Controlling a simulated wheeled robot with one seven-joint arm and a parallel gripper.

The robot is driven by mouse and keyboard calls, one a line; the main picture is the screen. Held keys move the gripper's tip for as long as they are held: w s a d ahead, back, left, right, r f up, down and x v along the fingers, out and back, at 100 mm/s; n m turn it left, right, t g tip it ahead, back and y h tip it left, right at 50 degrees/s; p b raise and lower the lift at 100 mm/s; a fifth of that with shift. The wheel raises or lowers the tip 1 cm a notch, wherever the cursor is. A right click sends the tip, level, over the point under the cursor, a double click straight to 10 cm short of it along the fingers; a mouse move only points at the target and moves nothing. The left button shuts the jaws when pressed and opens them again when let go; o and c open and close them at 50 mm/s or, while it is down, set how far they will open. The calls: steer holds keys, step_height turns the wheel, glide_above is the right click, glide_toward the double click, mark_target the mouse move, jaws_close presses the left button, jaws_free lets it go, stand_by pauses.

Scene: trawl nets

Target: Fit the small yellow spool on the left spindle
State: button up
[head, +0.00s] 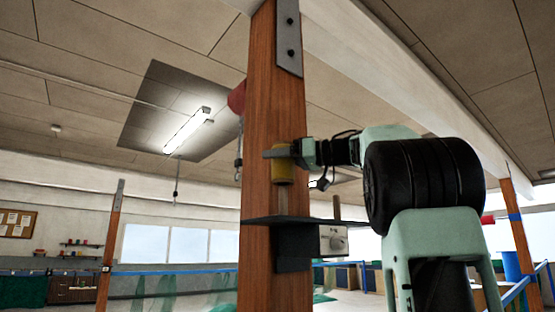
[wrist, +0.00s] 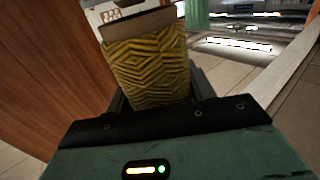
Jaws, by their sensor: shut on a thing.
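The small yellow spool (head: 283,170) is upright in my gripper (head: 282,152), in front of the wooden post. In the head view it is over the left spindle (head: 283,202), whose thin peg shows beneath it. I cannot tell whether the peg tip is inside the spool. In the wrist view the spool (wrist: 147,68) shows yellow patterned winding and a tan upper rim, close against the dark gripper edge (wrist: 165,122). The right spindle (head: 337,208) stands bare on the same dark shelf (head: 300,221).
The wooden post (head: 262,120) stands right behind the spool and shelf. A grey box with a knob (head: 333,240) hangs under the shelf. A red object (head: 237,98) and a hanging cord are at the post's left side. The air left of the post is open.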

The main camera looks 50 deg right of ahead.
steer(key=shift+f+b, duration=3)
steer(key=shift+f, duration=1.05)
steer(key=o, duration=1.1)
steer(key=b+v, duration=0.3)
steer(key=v, duration=1.4)
steer(key=shift+s+d+b, duration=0.1)
steer(key=shift+s+b, duration=0.05)
steer(key=shift+b, duration=0.25)
